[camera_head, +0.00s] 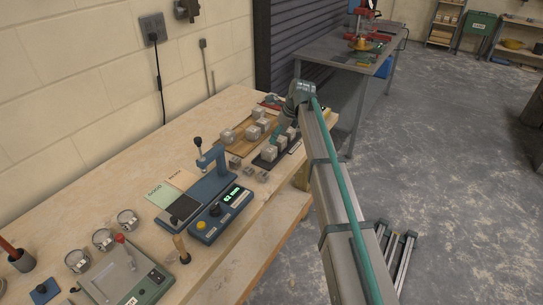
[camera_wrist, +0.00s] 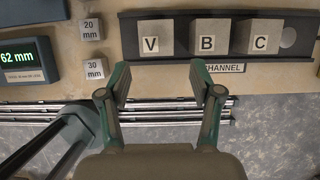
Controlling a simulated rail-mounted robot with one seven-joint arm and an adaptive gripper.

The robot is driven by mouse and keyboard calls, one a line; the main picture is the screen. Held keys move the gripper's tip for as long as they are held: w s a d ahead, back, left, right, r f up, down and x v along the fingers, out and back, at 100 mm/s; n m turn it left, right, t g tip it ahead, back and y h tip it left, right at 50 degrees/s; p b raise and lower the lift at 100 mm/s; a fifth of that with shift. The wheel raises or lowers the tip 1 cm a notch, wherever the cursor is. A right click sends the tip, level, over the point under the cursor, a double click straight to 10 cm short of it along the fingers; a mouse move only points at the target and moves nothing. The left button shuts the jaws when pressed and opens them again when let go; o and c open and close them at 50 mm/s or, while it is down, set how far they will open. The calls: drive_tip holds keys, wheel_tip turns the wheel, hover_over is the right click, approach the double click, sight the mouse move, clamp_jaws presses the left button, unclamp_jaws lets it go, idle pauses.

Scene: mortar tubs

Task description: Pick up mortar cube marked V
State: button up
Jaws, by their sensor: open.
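The mortar cube marked V (camera_wrist: 151,38) is a grey block with a black V on a white label. It sits at the left end of a dark channel tray (camera_wrist: 128,27) in the wrist view, beside the cubes marked B (camera_wrist: 207,38) and C (camera_wrist: 259,37). My gripper (camera_wrist: 166,88) is open and empty. Its fingertips show just below cubes V and B in the picture, apart from both. In the head view, the tray's cubes (camera_head: 269,153) are small and partly hidden by my arm, and their letters are not readable.
Blocks labelled 20 mm (camera_wrist: 91,29) and 30 mm (camera_wrist: 95,69) lie left of the tray. A blue device (camera_wrist: 27,65) reading 62 mm is further left. In the head view, a wooden board (camera_head: 238,146) with more cubes lies behind the tray. A press (camera_head: 212,175) stands nearby.

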sight(270, 149)
drive_tip(key=shift+s+a+p+x, duration=0.15)
drive_tip(key=shift+p+x, duration=0.65)
drive_tip(key=shift+x, duration=1.75)
drive_tip(key=shift+s+a+p+x, duration=0.15)
drive_tip(key=shift+p+x, duration=0.65)
drive_tip(key=shift+x, duration=1.7)
drive_tip(key=c, duration=1)
drive_tip(key=shift+c, duration=0.7)
drive_tip(key=shift+r, duration=0.15)
